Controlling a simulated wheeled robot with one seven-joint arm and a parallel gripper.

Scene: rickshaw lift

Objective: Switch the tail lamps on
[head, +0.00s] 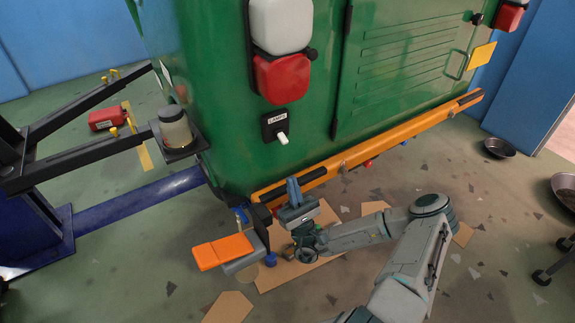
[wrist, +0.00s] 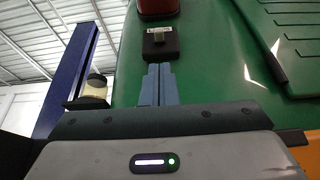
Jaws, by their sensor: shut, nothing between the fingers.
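The black switch box labelled LAMPS (head: 273,124) is on the green rear body, with a pale toggle lever (head: 283,138) sticking out and down. The box also shows in the wrist view (wrist: 148,46), straight above my fingertips. The left tail lamp (head: 283,80) has a red lens below a white one, above the switch. Its lower edge shows in the wrist view (wrist: 157,8). The right tail lamp (head: 508,18) is partly cut off. No glow shows on either. My gripper (head: 293,186) is shut and empty, below the switch and apart from it. Its blue fingers (wrist: 160,70) point up.
The orange bumper (head: 385,140) runs along the body's lower edge. A jar (head: 175,128) stands on a black lift arm at left, beside a blue post (head: 25,190). Cardboard (head: 275,275) lies on the floor below my gripper. Round pans (head: 498,148) lie at right.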

